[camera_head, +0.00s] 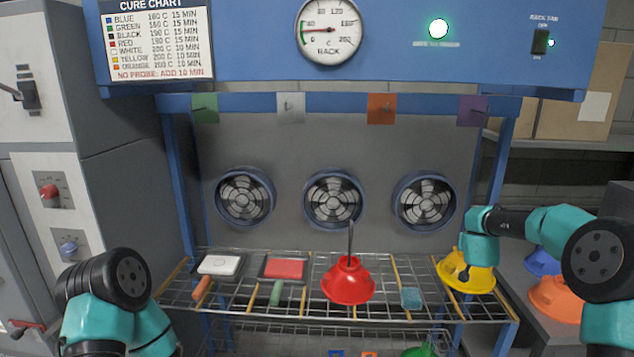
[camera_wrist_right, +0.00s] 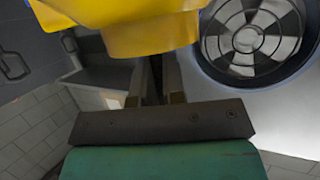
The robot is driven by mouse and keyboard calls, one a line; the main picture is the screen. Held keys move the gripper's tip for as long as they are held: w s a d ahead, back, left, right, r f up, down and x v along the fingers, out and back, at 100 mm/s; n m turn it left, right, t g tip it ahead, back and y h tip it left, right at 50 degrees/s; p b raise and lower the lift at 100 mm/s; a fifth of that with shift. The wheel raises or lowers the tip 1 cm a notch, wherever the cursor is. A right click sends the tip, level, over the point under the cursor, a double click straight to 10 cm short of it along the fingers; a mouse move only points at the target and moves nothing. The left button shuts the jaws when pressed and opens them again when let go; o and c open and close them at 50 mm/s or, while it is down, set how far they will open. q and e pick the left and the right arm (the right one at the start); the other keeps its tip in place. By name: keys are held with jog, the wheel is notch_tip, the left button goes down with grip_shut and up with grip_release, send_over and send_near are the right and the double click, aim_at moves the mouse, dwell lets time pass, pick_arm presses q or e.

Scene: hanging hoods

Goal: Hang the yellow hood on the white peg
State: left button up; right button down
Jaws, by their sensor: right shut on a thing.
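The yellow hood (camera_head: 470,278) is at the right end of the wire rack, wide rim down. I cannot tell whether it rests on the wires or is just above them. In the right wrist view the yellow hood (camera_wrist_right: 150,30) fills the top, beyond the fingers. My right gripper (camera_wrist_right: 157,80) is shut on the hood's upper part; its fingertips are partly hidden by the hood. The white peg (camera_head: 291,107) sticks out from a white tag on the blue rail, second from left, and it is empty. My left gripper is out of view; only its arm shows at lower left.
A red hood (camera_head: 348,283) with a tall upright rod stands mid-rack (camera_head: 240,313). Green, orange and purple tags flank the white one. Blue and orange hoods (camera_head: 556,300) sit far right.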

jog(key=shift+f, duration=2.6)
